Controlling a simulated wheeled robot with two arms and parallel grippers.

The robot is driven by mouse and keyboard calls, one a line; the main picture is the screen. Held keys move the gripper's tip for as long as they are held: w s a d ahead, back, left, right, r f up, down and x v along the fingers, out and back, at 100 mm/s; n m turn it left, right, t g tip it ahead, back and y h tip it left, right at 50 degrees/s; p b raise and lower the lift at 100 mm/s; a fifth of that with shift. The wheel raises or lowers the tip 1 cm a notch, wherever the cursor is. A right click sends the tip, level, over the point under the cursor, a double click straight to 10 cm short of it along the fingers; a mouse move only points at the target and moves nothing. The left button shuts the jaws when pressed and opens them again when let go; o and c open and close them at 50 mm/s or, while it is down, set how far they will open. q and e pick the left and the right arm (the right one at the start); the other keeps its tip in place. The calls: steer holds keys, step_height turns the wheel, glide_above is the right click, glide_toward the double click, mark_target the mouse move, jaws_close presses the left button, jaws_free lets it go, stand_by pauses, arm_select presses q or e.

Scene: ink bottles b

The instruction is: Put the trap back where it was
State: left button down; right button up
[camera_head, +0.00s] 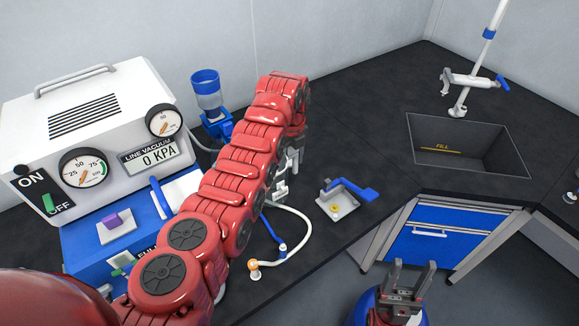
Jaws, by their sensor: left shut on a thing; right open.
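My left arm reaches across the counter and bends down at its far end. My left gripper (284,182) is mostly hidden behind that arm, with only grey metal parts showing low on its right side. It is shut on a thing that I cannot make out. A blue-capped jar (208,97) stands upright in a blue base (217,125) behind the arm; I cannot tell whether this is the trap. A white hose (301,221) curves over the counter below the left gripper, near a blue tube (269,229). My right gripper (411,280) is open and empty, fingers up, in front of the counter.
A white vacuum unit (115,90) reading 0 KPA stands at the left, above a blue box (85,240). A small plate with a blue lever (345,195) lies mid-counter. A sink (460,150) and a clamp stand (487,45) are at the right.

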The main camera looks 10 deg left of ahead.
arm_select(q)
steer(key=f+p, duration=0.1)
steer(key=f, duration=0.3)
steer(key=shift+w, duration=0.2)
steer(key=shift+f, duration=0.1)
steer(key=shift+f, duration=0.2)
steer(key=shift+c, duration=0.6)
jaws_free()
steer(key=shift+r, duration=0.1)
step_height(320, 180, up, 11)
steer(key=b, duration=0.3)
steer(key=shift+b, duration=0.3)
steer(key=shift+r, duration=0.7)
